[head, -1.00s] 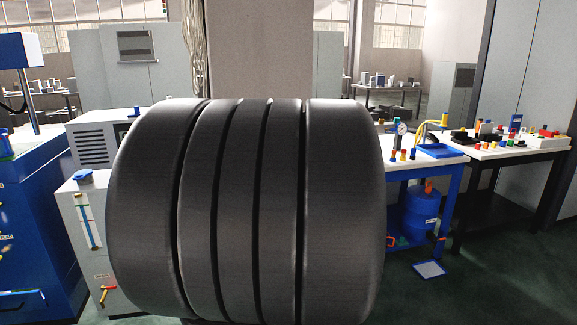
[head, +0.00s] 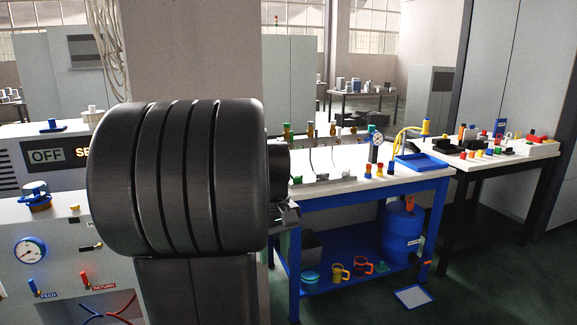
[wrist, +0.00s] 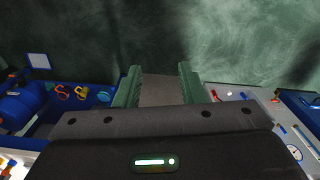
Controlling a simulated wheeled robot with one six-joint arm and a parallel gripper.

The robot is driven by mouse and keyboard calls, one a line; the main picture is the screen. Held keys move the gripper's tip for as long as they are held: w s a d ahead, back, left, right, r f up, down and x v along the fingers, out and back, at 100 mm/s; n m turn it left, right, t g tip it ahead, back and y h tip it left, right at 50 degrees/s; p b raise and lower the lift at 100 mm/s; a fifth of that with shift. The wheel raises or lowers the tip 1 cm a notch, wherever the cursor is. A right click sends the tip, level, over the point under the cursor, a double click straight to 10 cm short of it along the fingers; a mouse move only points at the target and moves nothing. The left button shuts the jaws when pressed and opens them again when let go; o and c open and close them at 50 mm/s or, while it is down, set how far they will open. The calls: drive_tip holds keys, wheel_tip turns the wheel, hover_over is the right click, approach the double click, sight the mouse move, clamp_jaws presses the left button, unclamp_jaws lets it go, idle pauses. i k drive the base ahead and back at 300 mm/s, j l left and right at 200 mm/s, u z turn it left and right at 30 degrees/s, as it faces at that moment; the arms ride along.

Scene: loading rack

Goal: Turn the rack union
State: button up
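I cannot tell for sure which part is the rack union. A row of small upright fittings with thin hoses (head: 310,131) stands along the back of the white bench (head: 340,160) in the head view, partly hidden by my dark arm link. My gripper (wrist: 161,76) shows in the wrist view with its two green fingers apart and nothing between them. It points down toward the floor, clear of the bench. Its fingertips cannot be made out in the head view.
A grey cabinet with a gauge (head: 29,252), blue valve knob (head: 36,192) and feed and return levers stands at left. The bench holds a blue tray (head: 421,162) and another gauge (head: 376,139); mugs (head: 339,272) and a blue drum (head: 402,230) sit below.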

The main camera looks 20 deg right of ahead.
sight(298, 179)
drive_tip(key=i+l+u, duration=0.1)
drive_tip(key=i+l, duration=0.25)
drive_tip(key=i+l+u, duration=0.1)
drive_tip(key=i+l, duration=0.2)
drive_tip(key=i+l+u, duration=0.1)
drive_tip(key=i+l, duration=0.2)
drive_tip(key=i+l+u, duration=0.1)
drive_tip(key=i+l, duration=0.2)
drive_tip(key=l, duration=0.2)
drive_tip(key=i+l, duration=0.3)
drive_tip(key=l, duration=0.15)
drive_tip(key=i+l+u, duration=0.15)
drive_tip(key=l, duration=0.25)
drive_tip(key=i+l+u, duration=0.1)
drive_tip(key=i+l, duration=0.3)
drive_tip(key=l, duration=0.05)
